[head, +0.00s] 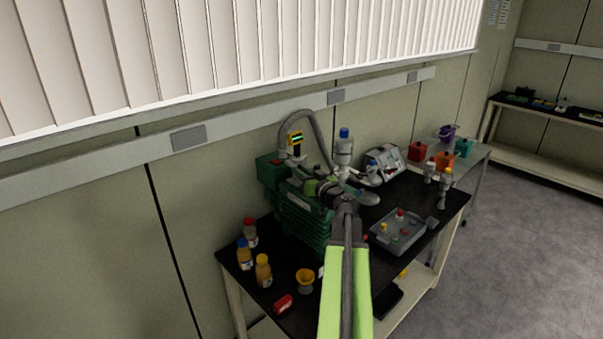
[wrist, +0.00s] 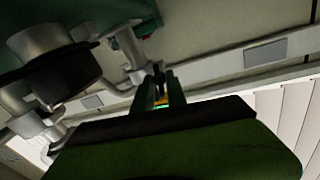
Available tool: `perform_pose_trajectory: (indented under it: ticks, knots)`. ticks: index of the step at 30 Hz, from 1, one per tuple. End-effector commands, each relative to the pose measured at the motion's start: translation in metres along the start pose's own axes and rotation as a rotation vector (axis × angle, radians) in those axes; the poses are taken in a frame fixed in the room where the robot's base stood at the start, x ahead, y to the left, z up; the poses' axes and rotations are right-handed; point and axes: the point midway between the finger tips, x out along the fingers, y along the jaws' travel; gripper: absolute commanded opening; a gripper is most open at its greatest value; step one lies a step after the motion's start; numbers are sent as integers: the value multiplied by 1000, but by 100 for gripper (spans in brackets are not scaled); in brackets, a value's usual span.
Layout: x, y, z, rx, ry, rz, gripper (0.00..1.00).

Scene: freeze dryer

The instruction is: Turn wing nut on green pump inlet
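The green pump (head: 303,222) stands on the dark bench top in the head view, with grey pipe fittings and a grey hose above it. My gripper (head: 328,188) is at the pump's upper right side and hides part of the pump and its fittings. In the wrist view my gripper's two dark fingers (wrist: 160,88) stand apart around a narrow gap. A grey metal fitting (wrist: 134,52) lies just beyond the fingertips, with a small dark part close to the gap. I cannot tell whether that part is the wing nut or whether a finger touches it.
A black-ended grey cylinder (wrist: 62,72) and pipes crowd the left of the wrist view. Floor at right is clear.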

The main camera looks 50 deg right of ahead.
Motion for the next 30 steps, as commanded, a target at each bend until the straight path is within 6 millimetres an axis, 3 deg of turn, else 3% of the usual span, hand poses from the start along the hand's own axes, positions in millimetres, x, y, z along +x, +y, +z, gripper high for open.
perform_pose_trajectory:
  ticks: [8, 18, 26, 27, 30]
  knots:
    - [-1, 0, 0, 10, 1, 0, 0]
    - [-1, 2, 0, 274, 1, 1, 0]
    - [-2, 2, 0, 278, 1, 1, 0]
    - [-2, 2, 0, 278, 1, 1, 22]
    - [-2, 2, 0, 278, 1, 2, 35]
